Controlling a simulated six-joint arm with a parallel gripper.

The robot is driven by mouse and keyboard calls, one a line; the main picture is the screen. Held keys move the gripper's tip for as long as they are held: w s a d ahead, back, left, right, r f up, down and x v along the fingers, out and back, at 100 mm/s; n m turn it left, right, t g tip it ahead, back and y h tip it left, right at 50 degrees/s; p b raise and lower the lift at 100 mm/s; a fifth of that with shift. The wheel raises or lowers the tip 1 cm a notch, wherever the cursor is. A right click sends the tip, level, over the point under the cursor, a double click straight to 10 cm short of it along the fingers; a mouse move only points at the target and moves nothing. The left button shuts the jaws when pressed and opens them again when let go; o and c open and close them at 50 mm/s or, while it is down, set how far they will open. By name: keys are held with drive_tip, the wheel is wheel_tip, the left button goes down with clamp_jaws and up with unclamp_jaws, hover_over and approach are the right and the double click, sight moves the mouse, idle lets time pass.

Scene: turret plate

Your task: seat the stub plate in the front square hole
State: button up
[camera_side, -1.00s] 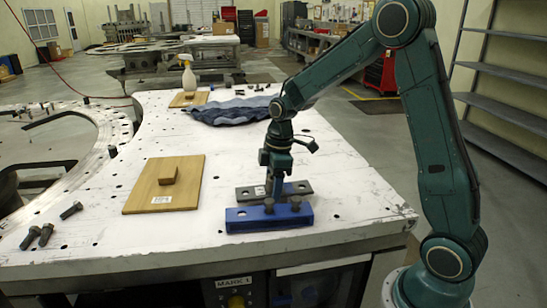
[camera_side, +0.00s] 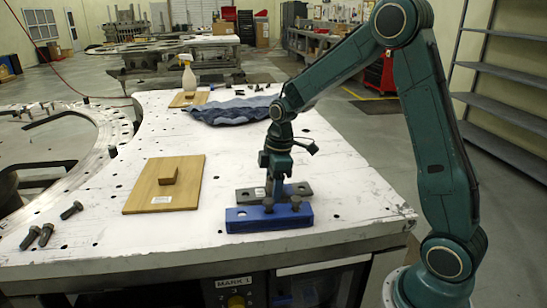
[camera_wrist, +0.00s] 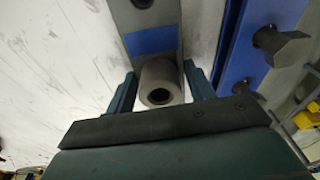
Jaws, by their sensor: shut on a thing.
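The stub plate looks to be a grey flat bar (camera_side: 245,195) behind the blue block in the side view. It has a round hole near each end and a pale stub (camera_wrist: 160,84) standing on it. In the wrist view the bar (camera_wrist: 148,18) also shows a blue rectangle beside the stub. My gripper (camera_wrist: 160,88) is shut on the stub, one finger on each side. My gripper also shows in the side view (camera_side: 275,188), low over the bar. I cannot tell whether the bar touches the table. I cannot make out a square hole.
A blue block (camera_side: 240,219) with two dark bolts lies just in front of the bar, close to my gripper. A wooden board (camera_side: 140,198) with a small block lies to the left. Loose bolts (camera_side: 45,234) lie front left. A blue cloth (camera_side: 228,110) lies behind.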

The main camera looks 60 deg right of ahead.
drive_tip(key=shift+f, duration=0.4)
idle(1.1)
drive_tip(key=o, duration=1.6)
drive_tip(key=shift+c, duration=0.2)
drive_tip(key=shift+o, duration=1.4)
drive_tip(key=shift+f, duration=0.1)
drive_tip(key=shift+r, duration=0.2)
drive_tip(key=shift+r, duration=3.4)
